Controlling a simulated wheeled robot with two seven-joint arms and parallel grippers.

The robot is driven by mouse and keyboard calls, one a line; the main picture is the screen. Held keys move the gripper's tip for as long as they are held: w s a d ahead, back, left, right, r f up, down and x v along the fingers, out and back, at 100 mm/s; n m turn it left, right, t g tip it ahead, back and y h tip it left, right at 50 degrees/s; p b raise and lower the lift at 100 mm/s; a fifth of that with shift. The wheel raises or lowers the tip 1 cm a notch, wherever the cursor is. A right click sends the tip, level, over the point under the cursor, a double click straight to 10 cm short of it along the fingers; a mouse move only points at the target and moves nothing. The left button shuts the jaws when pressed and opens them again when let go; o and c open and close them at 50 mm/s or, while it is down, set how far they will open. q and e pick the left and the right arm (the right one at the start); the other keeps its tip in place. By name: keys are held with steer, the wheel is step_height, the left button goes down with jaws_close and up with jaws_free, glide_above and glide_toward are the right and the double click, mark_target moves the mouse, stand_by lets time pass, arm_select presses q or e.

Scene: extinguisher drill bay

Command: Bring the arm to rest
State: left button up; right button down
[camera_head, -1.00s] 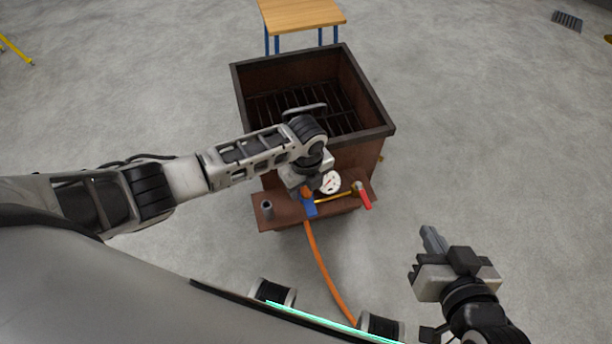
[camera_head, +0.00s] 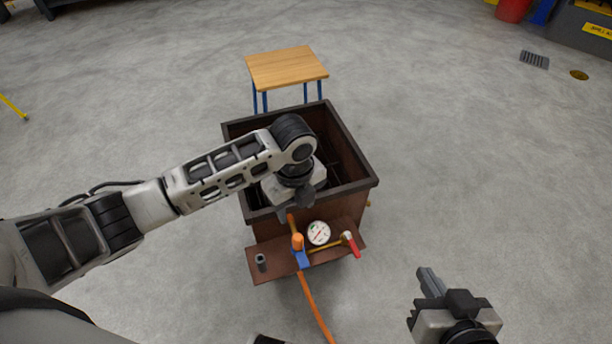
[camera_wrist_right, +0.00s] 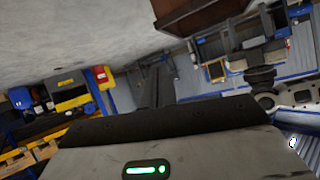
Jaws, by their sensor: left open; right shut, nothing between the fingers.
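My left arm reaches in from the left in the head view. Its gripper (camera_head: 294,205) is open and empty above the near rim of the dark brown metal box (camera_head: 372,165), just behind the orange-topped blue fitting (camera_head: 299,251). My right gripper (camera_head: 430,280) is at the lower right, over bare floor, shut with nothing in it. Its shut fingers also show in the right wrist view (camera_wrist_right: 155,88). The arm behind it is mostly cut off by the lower edge of the head view.
The box's front shelf (camera_head: 280,272) carries a white gauge (camera_head: 318,233), a red-handled lever (camera_head: 351,245) and a short grey tube (camera_head: 261,262). An orange hose (camera_head: 316,308) runs down. A wooden-topped table (camera_head: 287,68) stands behind. Floor on both sides is clear.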

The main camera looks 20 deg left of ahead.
steer(key=shift+f, duration=0.2)
arm_select(q)
steer(key=s+d+r+n+t+h+p, duration=0.1)
steer(key=s+d+n+t+h+p, duration=0.4)
steer(key=d+n, duration=0.4)
steer(key=s+a+r+n+t+p, duration=0.1)
steer(key=s+a+r+n+t, duration=0.2)
steer(key=a+n, duration=0.2)
steer(key=s+a+r+n+t+y+p, duration=0.1)
steer(key=s+a+r+n, duration=0.3)
steer(key=n, duration=0.6)
steer(key=shift+a+r+t+p, duration=0.25)
steer(key=shift+a+t+p, duration=0.2)
steer(key=shift+a+t, duration=0.45)
arm_select(e)
steer(key=r, duration=0.3)
steer(key=shift+d+g, duration=0.3)
steer(key=shift+g, duration=0.1)
